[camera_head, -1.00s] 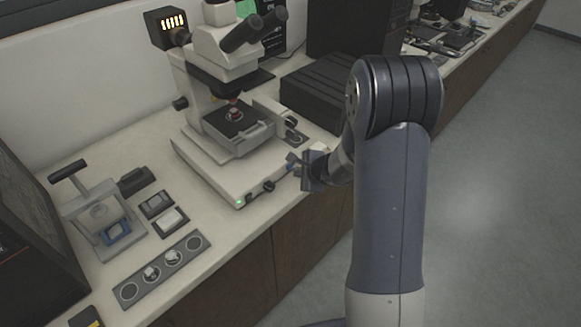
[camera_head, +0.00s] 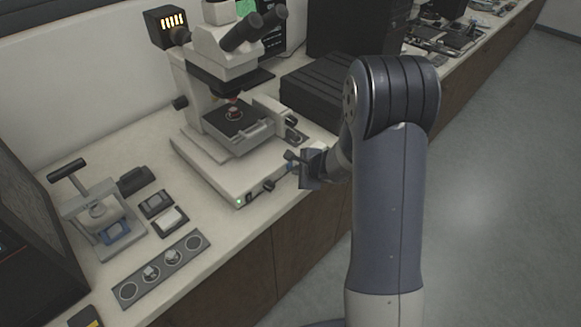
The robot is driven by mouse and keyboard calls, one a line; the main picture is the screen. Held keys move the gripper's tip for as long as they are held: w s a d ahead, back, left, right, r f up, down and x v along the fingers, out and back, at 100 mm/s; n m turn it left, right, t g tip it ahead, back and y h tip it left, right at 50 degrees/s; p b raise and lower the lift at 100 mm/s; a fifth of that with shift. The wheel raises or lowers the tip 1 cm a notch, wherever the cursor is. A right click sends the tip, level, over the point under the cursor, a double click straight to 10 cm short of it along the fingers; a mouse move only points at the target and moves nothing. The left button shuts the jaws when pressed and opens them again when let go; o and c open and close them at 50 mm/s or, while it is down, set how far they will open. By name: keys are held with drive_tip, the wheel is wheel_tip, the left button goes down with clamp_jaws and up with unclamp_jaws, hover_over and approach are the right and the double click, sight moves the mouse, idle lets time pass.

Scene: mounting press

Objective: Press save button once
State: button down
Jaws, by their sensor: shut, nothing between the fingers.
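A white microscope (camera_head: 212,165) stands on the bench with its eyepieces at the top and a small red sample on its stage (camera_head: 240,119). Its base front carries a lit green light (camera_head: 239,201) and dark knobs (camera_head: 269,185). No button marked save can be made out. My gripper (camera_head: 291,163) is shut and empty, just right of the microscope base near the bench edge. It points left, and I cannot tell whether it touches anything. My arm hides part of the bench behind it.
A hand press (camera_head: 92,208) stands at left, with small dark trays (camera_head: 156,203) beside it. A strip with round wells (camera_head: 160,268) lies at the front edge. A black box (camera_head: 325,92) stands behind my gripper. Floor on the right is clear.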

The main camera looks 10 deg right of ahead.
drive_tip(key=shift+w+a, duration=0.2)
drive_tip(key=shift+w, duration=0.15)
idle(0.7)
idle(0.4)
drive_tip(key=shift+s+d+b, duration=0.45)
drive_tip(key=shift+s+b, duration=0.1)
drive_tip(key=shift+s, duration=0.15)
drive_tip(key=s+d+b, duration=0.1)
drive_tip(key=s, duration=0.1)
drive_tip(key=s+d+b, duration=0.1)
drive_tip(key=s+d, duration=0.1)
idle(0.8)
